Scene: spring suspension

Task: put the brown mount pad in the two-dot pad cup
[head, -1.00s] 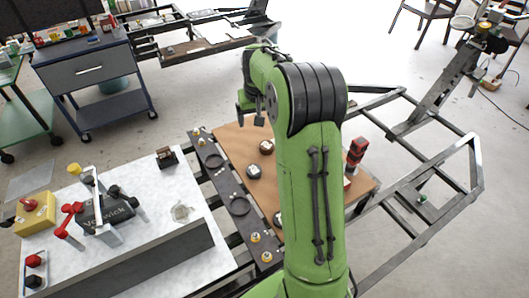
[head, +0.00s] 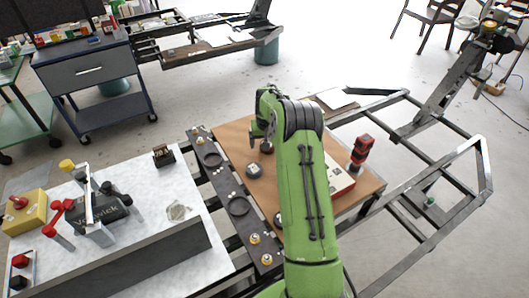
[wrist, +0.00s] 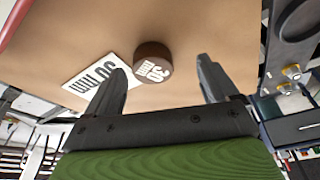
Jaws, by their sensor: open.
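A round brown mount pad (wrist: 153,62), labelled 30 mm on its pale face, sits on the tan board in the wrist view. My gripper (wrist: 160,85) is open and empty, with a finger to either side of the pad's position and the pad a little beyond the fingertips. In the head view, my gripper (head: 261,133) hangs over the board near a dark round pad (head: 266,147). The dark rail left of the board has round cups, an upper cup (head: 213,159) and a lower cup (head: 238,205).
A white 30 mm card (wrist: 100,80) lies beside the pad. A red and black stack (head: 361,152) stands at the board's right. Yellow-topped knobs (head: 254,238) rise from the rail. A white worktable (head: 135,190) is left.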

